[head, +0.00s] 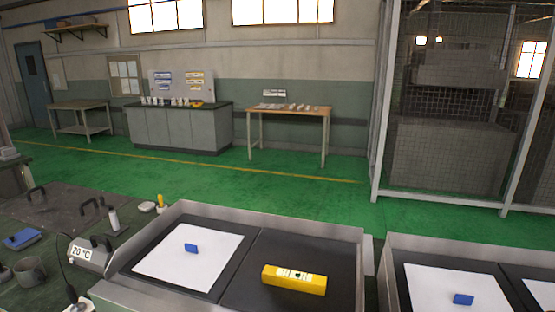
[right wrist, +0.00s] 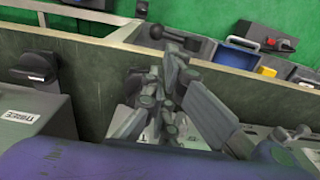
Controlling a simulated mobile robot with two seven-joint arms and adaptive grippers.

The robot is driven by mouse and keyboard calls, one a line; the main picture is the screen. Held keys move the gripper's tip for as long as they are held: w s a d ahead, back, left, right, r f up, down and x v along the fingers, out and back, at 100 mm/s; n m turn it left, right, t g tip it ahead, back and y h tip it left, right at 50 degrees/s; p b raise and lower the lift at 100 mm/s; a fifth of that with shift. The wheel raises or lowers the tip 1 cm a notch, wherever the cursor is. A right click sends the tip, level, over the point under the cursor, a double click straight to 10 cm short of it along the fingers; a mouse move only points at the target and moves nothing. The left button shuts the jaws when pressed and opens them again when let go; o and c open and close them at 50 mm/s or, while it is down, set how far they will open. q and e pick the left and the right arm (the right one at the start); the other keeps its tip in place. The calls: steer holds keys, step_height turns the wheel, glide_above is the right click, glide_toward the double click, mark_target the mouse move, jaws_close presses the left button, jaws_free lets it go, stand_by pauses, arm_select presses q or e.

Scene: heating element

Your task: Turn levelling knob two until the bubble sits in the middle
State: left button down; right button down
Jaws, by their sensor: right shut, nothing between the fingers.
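The yellow spirit level (head: 294,280) lies on the dark plate (head: 335,245) in the head view. Its vial is too small to tell where the bubble sits. My right gripper (right wrist: 172,75) shows in the right wrist view, shut and empty, in front of a low greenish wall. A dark knob (right wrist: 35,68) stands at the left, near a label reading THREE (right wrist: 18,117). Another label (right wrist: 152,133) is partly hidden behind the fingers, so its number cannot be read. I cannot tell whether the gripper touches any knob. My left gripper is in neither view.
White sheets with blue blocks (head: 191,248) (head: 463,299) lie on the metal-rimmed beds. A 20 °C sign (head: 82,253) and a mug (head: 31,270) stand at the left. A blue bin (right wrist: 240,55) is beyond the wall (right wrist: 70,48) in the right wrist view.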

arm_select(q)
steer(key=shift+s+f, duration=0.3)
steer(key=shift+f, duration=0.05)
arm_select(e)
steer(key=shift+s+d+f, duration=0.15)
steer(key=shift+d+f, duration=0.2)
steer(key=shift+d, duration=0.15)
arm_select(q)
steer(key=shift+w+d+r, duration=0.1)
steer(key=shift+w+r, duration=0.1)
arm_select(e)
steer(key=shift+w+d+r, duration=0.1)
steer(key=shift+w+r, duration=0.05)
steer(key=shift+w, duration=0.25)
